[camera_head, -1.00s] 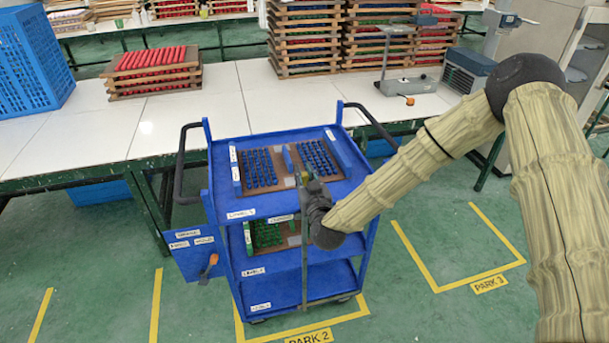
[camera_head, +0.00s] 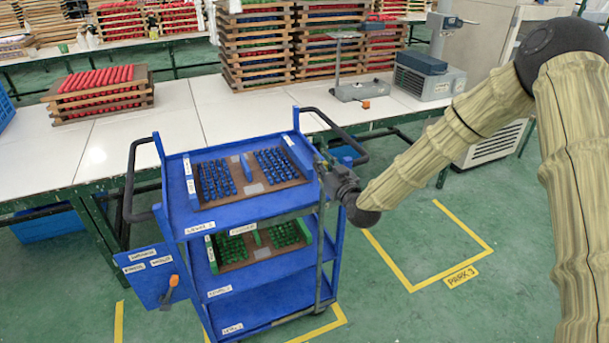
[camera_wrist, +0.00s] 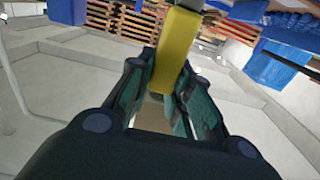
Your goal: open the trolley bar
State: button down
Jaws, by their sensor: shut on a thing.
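The blue three-shelf trolley (camera_head: 257,211) stands in front of the long white table. Its thin grey upright bar (camera_head: 320,250) is now at the trolley's right front corner, so the shelf fronts are clear of it. My gripper (camera_head: 326,172) is at the bar's upper end, beside the top shelf's right edge. In the wrist view my gripper (camera_wrist: 166,88) is shut on a yellow part (camera_wrist: 179,48), seemingly the bar's grip. The fingers hide part of it. Whether the bar's lower end is still attached cannot be told.
A tray of blue pieces (camera_head: 248,188) lies on the top shelf and a tray of green pieces (camera_head: 258,246) on the middle one. The bottom shelf looks empty. Open green floor with a yellow-marked bay (camera_head: 400,270) lies right of the trolley.

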jog(key=shift+w+d, duration=0.2)
jog(key=shift+d, duration=0.4)
jog(key=shift+w+d, duration=0.2)
jog(key=shift+d, duration=0.4)
jog(key=c, duration=1.3)
grip_release()
jog(key=v, duration=1.2)
